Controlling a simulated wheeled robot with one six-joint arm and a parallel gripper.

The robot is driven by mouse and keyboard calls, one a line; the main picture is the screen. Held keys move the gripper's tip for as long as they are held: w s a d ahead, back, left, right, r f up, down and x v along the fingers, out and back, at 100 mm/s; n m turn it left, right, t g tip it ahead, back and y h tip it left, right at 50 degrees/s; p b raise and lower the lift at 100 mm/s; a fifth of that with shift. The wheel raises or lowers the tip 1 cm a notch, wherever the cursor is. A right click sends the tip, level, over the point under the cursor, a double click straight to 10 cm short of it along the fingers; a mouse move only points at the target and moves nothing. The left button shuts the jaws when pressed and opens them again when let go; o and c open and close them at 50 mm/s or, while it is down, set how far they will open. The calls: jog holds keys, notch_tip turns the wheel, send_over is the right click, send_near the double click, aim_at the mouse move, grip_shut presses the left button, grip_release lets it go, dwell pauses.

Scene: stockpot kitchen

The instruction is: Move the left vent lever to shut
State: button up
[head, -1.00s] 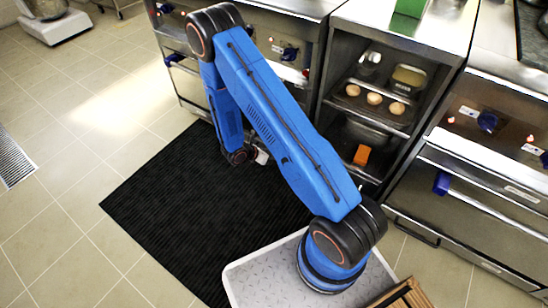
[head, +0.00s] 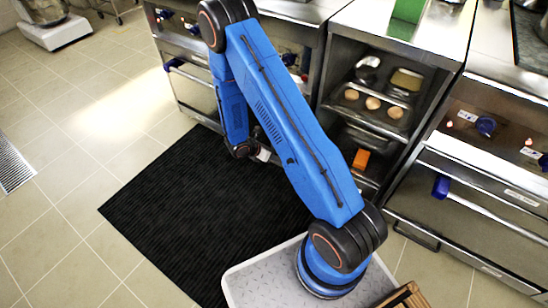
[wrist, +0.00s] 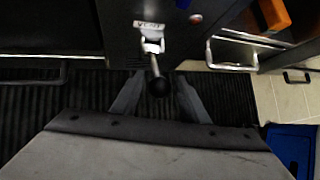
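One vent lever (wrist: 153,62) shows in the wrist view, a metal stem with a black ball knob, below a white label (wrist: 149,25) that seems to read VENT. It hangs from a dark cabinet front, its knob pointing down toward me and slightly right. My gripper (wrist: 159,77) is open, one finger left and one right of the knob, with gaps on both sides; contact is not visible. In the head view my arm hides the lever and the fingers. I cannot tell from these frames whether this is the left lever.
An orange block (head: 361,159) sits on a low shelf below a tray (head: 393,120) with several round, egg-like things. Steel counters with blue-handled ovens (head: 470,205) stand on both sides. A black ribbed mat (head: 190,215) lies on the tiled floor, clear of objects.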

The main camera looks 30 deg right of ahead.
dwell(0.3)
jog(key=v, duration=1.7)
jog(key=shift+r, duration=0.15)
jog(key=s+d+r+m+y, duration=0.1)
jog(key=s+d+r+m, duration=0.2)
jog(key=r, duration=0.5)
jog(key=s+d+r+m+y, duration=0.1)
jog(key=s+r+m, duration=0.35)
jog(key=r, duration=0.35)
jog(key=s+d+r+m+y, duration=0.1)
jog(key=s+d+r+m, duration=0.2)
jog(key=r, duration=0.5)
jog(key=s+a+r+m+t+y, duration=0.1)
jog(key=s+r+m+t+y, duration=0.1)
jog(key=s+r+m, duration=0.4)
jog(key=s+a+r+m+t+y, duration=0.1)
jog(key=s+r+m, duration=0.5)
jog(key=s, duration=0.8)
jog(key=shift+a+r+t+y, duration=0.4)
jog(key=shift+r+t+y, duration=0.1)
jog(key=shift+r+y, duration=0.65)
